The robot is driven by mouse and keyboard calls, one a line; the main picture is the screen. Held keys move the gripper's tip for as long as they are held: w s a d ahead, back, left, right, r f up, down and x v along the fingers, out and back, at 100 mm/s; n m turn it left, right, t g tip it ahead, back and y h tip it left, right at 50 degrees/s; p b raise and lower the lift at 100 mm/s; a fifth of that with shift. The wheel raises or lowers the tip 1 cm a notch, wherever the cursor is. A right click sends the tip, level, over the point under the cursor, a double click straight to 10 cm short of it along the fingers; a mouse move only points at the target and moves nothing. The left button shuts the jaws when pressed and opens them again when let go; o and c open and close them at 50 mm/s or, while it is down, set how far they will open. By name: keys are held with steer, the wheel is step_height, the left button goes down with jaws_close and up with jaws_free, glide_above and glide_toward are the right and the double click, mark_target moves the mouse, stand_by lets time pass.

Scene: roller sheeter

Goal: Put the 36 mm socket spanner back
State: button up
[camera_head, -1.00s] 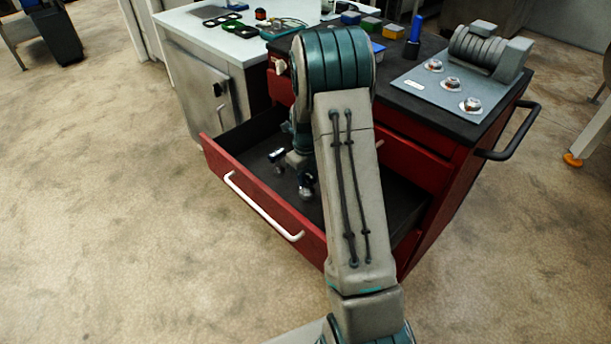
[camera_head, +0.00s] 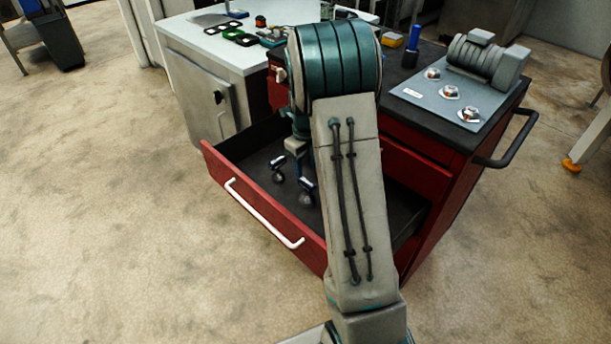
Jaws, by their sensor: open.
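My gripper (camera_head: 292,187) points down into the open red drawer (camera_head: 225,172) of the red tool cabinet. Its two fingers are spread apart above the dark drawer floor, and nothing shows clearly between them. I cannot make out the 36 mm socket spanner for certain. My arm hides the right part of the drawer and part of the cabinet top. An upright tool with a blue handle (camera_head: 413,38) stands on the cabinet top, right of my arm; I cannot tell what it is.
A grey plate with three bolts (camera_head: 450,92) and a ribbed grey motor (camera_head: 477,55) lie on the black cabinet top. A white-topped bench (camera_head: 190,38) with small items adjoins at left. A white handle (camera_head: 262,213) fronts the drawer.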

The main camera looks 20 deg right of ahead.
steer(key=s+a+r+n+t, duration=0.1)
steer(key=s+a+r+n, duration=0.6)
steer(key=s+r+n, duration=0.55)
steer(key=s+a+r+n+t, duration=0.1)
steer(key=s+a+n, duration=0.3)
steer(key=s+n, duration=0.9)
steer(key=n, duration=0.6)
steer(key=shift+s+a+r, duration=0.15)
steer(key=shift+a+r, duration=0.05)
steer(key=shift+c, duration=0.4)
